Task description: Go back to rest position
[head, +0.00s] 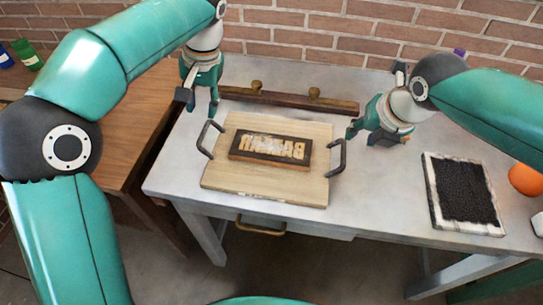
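My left gripper (199,104) hangs above the table's back left part, beyond the board's left handle, fingers apart and empty. My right gripper (371,133) is over the table to the right of the board, near the right handle, fingers apart with nothing seen between them. Both grippers are clear of the handles as far as I can see. The pale wooden board (222,180) lies on the grey table (390,205) with a dark handle on each side. A dark-framed block with raised, mirrored letters (270,149) lies on the board.
A black pad in a white frame (464,190) lies at the right, beside an orange ball-like thing (526,179). A wooden rail with brass knobs (285,101) runs along the back. A brown wooden table (130,130) stands at left. A brick wall closes the back.

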